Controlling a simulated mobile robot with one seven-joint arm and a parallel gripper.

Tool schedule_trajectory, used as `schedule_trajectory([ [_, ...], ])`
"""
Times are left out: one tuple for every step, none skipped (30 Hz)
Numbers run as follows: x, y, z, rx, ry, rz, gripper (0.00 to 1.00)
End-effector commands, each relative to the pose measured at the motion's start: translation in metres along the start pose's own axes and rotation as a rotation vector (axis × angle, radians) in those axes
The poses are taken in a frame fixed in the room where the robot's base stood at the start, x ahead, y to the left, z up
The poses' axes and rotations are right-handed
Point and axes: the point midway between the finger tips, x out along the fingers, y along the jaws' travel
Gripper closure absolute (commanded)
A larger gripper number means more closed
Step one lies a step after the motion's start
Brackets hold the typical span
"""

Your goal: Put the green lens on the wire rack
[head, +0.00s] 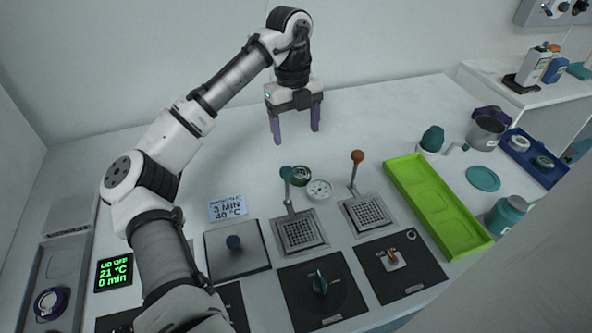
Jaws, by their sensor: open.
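My gripper (296,134) points down above the back middle of the table, its two purple fingers wide apart with nothing between them. A small round piece with a dark green rim (303,175), which looks like the green lens, lies in front of the gripper, beside a teal-knobbed lever. A pale round dial-like piece (319,190) lies close to its right. No plain wire rack is clear to me; two square grid plates, one on the left (299,232) and one on the right (367,212), have upright levers with teal and orange knobs.
A lime green tray (437,205) stands right of the grids, with a teal disc (483,178) and jars beyond. A blue tray (519,150) holds round pieces. A lidded plate (237,250) and dark knob panels fill the front. The back of the table is clear.

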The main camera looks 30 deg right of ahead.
Motion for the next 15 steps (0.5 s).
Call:
schedule_trajectory([
  [0.011,0.000,-0.001,0.001,0.006,-0.001,0.25],
  [0.017,0.000,-0.001,0.001,0.006,-0.001,0.25],
  [0.025,0.000,-0.001,0.001,0.006,-0.001,0.25],
  [0.030,0.000,-0.001,0.001,0.005,-0.001,0.25],
  [0.035,0.000,-0.001,0.001,0.006,-0.002,0.25],
  [0.041,0.000,-0.001,-0.001,0.004,-0.001,0.25],
  [0.045,0.000,-0.001,0.000,0.003,-0.001,0.25],
  [0.049,0.000,-0.001,0.000,0.004,-0.002,0.25],
  [0.053,0.000,-0.001,-0.001,0.002,-0.001,0.25],
  [0.056,0.000,-0.001,-0.001,0.001,-0.001,0.25],
  [0.058,0.000,-0.001,-0.001,0.001,-0.001,0.25],
  [0.060,0.000,-0.001,-0.001,0.001,-0.001,0.25],
  [0.061,0.001,-0.001,-0.001,0.001,0.000,0.25],
  [0.063,0.001,-0.001,-0.001,0.002,0.000,0.25],
  [0.066,0.001,-0.002,-0.001,0.002,0.000,0.25],
])
